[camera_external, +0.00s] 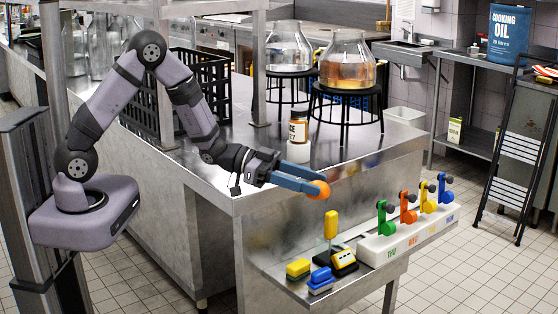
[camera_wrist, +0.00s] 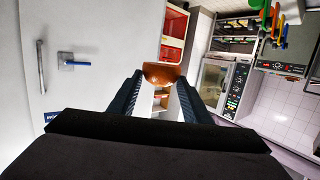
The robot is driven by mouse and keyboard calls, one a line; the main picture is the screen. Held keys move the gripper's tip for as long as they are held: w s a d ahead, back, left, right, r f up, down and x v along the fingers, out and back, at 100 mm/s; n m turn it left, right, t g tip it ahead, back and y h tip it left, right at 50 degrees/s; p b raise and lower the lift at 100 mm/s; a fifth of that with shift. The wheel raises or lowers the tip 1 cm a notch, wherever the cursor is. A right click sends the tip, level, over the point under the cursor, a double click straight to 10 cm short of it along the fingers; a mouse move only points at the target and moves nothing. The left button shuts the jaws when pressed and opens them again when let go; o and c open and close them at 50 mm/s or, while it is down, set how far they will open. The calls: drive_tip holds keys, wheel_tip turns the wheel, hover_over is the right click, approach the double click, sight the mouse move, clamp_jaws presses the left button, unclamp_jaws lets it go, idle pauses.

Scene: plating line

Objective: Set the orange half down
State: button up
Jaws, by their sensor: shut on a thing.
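The orange half (camera_external: 319,190) is held at the tips of my gripper (camera_external: 312,186), whose blue fingers are shut on it. In the external view it hangs in the air past the steel counter's corner, above the lower shelf. In the wrist view the orange half (camera_wrist: 163,73) shows as a rounded orange-brown shape between the two dark fingertips (camera_wrist: 162,80). Part of it is hidden by the fingers. It touches no surface that I can see.
The steel counter (camera_external: 262,185) holds a labelled jar (camera_external: 298,137) and glass vessels on black stands (camera_external: 345,90). On the lower shelf (camera_external: 300,268) are sponges (camera_external: 298,268), a yellow-topped item (camera_external: 331,225) and a white rack (camera_external: 405,238) with coloured levers.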

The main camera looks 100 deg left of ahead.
drive_tip(key=s+a+r+n+g+y+p, duration=0.25)
drive_tip(key=s+a+n+y, duration=0.4)
drive_tip(key=s+a, duration=0.65)
drive_tip(key=s+a+r+n+g+y+p, duration=0.25)
drive_tip(key=s+a+n+y, duration=0.4)
drive_tip(key=s+a, duration=0.65)
drive_tip(key=shift+m+t+y, duration=0.3)
drive_tip(key=shift+m+y, duration=0.4)
drive_tip(key=shift+m, duration=0.1)
drive_tip(key=shift+w+a+f, duration=0.3)
drive_tip(key=shift+w+f, duration=0.1)
drive_tip(key=shift+f, duration=0.5)
drive_tip(key=shift+w+a+f, duration=0.3)
drive_tip(key=shift+w+f, duration=0.15)
drive_tip(key=shift+f, duration=0.5)
drive_tip(key=shift+w+a+f, duration=0.3)
drive_tip(key=shift+w+f, duration=0.1)
drive_tip(key=shift+f, duration=0.5)
drive_tip(key=shift+f+p, duration=0.5)
drive_tip(key=shift+f, duration=1.35)
drive_tip(key=shift+f, duration=0.1)
drive_tip(key=shift+f, duration=0.15)
drive_tip(key=o, duration=1.1)
